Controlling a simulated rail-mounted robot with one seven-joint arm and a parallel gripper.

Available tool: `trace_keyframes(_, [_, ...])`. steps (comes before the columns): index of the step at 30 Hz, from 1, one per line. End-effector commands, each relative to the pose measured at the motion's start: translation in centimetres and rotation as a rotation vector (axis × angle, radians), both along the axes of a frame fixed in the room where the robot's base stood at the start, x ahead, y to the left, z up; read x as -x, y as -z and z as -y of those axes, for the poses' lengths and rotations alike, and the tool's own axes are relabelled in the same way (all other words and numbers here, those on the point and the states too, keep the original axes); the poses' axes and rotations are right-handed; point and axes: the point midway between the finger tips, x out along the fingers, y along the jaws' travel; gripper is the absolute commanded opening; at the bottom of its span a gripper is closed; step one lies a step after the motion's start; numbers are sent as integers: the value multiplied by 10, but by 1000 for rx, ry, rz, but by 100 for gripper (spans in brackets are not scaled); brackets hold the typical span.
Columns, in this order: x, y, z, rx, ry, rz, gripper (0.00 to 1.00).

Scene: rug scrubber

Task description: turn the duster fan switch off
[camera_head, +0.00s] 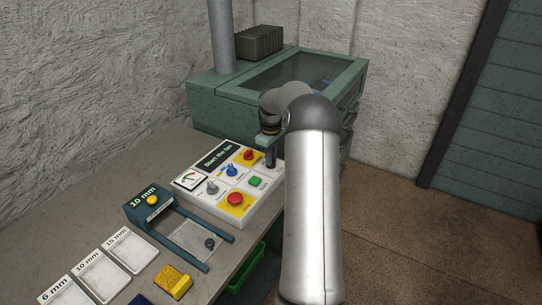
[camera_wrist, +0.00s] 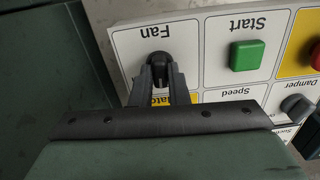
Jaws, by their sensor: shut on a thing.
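The fan switch (camera_wrist: 160,57), a small black lever or knob, sits under the upside-down "Fan" label in the wrist view. My gripper (camera_wrist: 157,72) has its two fingers closed around it. In the head view my gripper (camera_head: 270,156) points down at the far right corner of the white control panel (camera_head: 254,211), and the fan switch is hidden there. The fingers cover much of the switch, so I cannot tell its position.
The green Start button (camera_wrist: 247,55) is beside the fan switch. The panel also has a red stop button (camera_head: 235,198) and several coloured knobs. A green glass-topped cabinet (camera_head: 222,90) stands behind. A green frame (camera_head: 147,211) labelled "10 mm" and white trays lie at the left.

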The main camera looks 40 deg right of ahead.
Motion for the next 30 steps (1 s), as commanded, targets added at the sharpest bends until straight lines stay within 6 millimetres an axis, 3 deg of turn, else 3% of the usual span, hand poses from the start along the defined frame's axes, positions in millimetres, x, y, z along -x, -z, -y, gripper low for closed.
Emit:
trace_keyframes(21, [-2,-2,0,2,-79,6,0])
trace_keyframes(22, [-2,-2,0,2,-79,6,20])
trace_keyframes(24, [-2,-2,0,3,-79,5,36])
trace_keyframes(30, [-1,-1,0,1,-77,3,36])
